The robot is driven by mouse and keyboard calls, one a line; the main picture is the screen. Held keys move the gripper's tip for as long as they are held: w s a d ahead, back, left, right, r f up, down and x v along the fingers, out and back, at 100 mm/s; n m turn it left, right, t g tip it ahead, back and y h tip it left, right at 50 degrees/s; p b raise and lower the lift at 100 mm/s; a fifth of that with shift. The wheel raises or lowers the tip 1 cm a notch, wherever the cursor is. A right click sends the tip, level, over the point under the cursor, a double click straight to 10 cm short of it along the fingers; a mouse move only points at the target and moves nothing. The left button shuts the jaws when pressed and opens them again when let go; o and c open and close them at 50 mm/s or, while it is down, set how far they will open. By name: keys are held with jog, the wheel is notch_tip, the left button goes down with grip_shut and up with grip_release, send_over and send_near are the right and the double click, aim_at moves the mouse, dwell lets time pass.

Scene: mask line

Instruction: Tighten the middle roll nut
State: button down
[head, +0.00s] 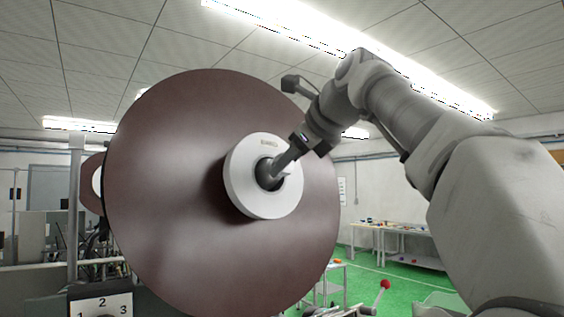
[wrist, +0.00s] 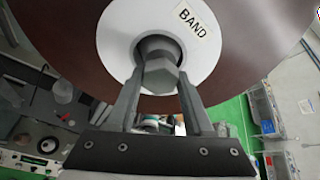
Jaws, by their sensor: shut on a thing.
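A large dark brown roll (head: 165,190) fills the middle of the head view, and it also shows in the wrist view (wrist: 245,35). At its centre is a white hub disc (head: 243,192) with a label reading BAND (wrist: 193,20). A grey hexagonal roll nut (wrist: 159,72) sits in the dark hole of the hub. My gripper (wrist: 160,82) is shut on the nut, with one finger on each side of it. In the head view my gripper (head: 277,171) reaches the hub from the upper right and partly hides the nut.
A smaller brown roll (head: 91,185) shows behind at the left. A dial plate marked 1, 2, 3 (head: 102,305) stands at lower left. Tables with small objects (head: 405,228) stand at the back right on a green floor. A red-knobbed lever (head: 384,285) shows low right.

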jog(key=m+g+y, duration=0.1)
jog(key=m, duration=0.2)
jog(key=shift+m, duration=0.3)
jog(key=shift+m+g+y, duration=0.3)
jog(key=shift+m+y, duration=0.2)
jog(key=shift+m, duration=1.1)
jog(key=shift+c, duration=1.4)
grip_release()
jog(key=shift+d, duration=0.1)
jog(key=v, duration=1.2)
jog(key=shift+f, duration=0.1)
